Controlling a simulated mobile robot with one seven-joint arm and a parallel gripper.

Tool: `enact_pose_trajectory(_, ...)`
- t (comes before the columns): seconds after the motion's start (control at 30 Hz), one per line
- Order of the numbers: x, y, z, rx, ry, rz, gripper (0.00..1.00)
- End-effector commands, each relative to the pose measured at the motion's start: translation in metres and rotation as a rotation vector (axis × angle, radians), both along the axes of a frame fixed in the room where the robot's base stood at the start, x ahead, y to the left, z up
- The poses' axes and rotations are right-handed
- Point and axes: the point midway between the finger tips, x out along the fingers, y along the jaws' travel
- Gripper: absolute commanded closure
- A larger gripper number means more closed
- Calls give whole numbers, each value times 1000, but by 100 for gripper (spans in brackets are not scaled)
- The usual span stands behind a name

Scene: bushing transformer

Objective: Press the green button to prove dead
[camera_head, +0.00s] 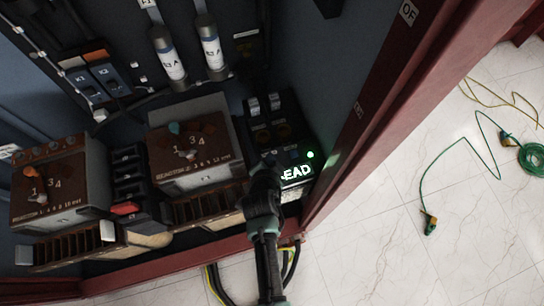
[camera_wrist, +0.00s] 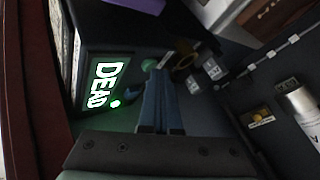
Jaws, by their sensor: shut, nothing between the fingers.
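The test unit (camera_head: 275,125) is a dark box inside the cabinet, with a lit panel reading DEAD (camera_head: 298,172), partly covered by my gripper in the head view. The panel also shows in the wrist view (camera_wrist: 104,82). A small round green light or button (camera_head: 310,154) glows beside the lettering, and in the wrist view (camera_wrist: 115,103) too; I cannot tell which it is. My gripper (camera_head: 266,166) is shut and empty, over the unit's front left of the green spot. In the wrist view its fingers (camera_wrist: 157,72) are together, to the right of the green spot. Contact cannot be told.
Brown-fronted boxes with numbered dials (camera_head: 190,152) stand left of the unit. White-labelled cylinders (camera_head: 167,55) hang above. The red cabinet frame (camera_head: 365,140) runs close on the right. Green cable (camera_head: 455,150) lies on the pale tiled floor outside.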

Motion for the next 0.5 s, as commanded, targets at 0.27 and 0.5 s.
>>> enact_pose_trajectory(0.27, -1, 0, -5, 0, 2, -1, 100)
enact_pose_trajectory(0.5, -1, -1, 7, -1, 3, -1, 100)
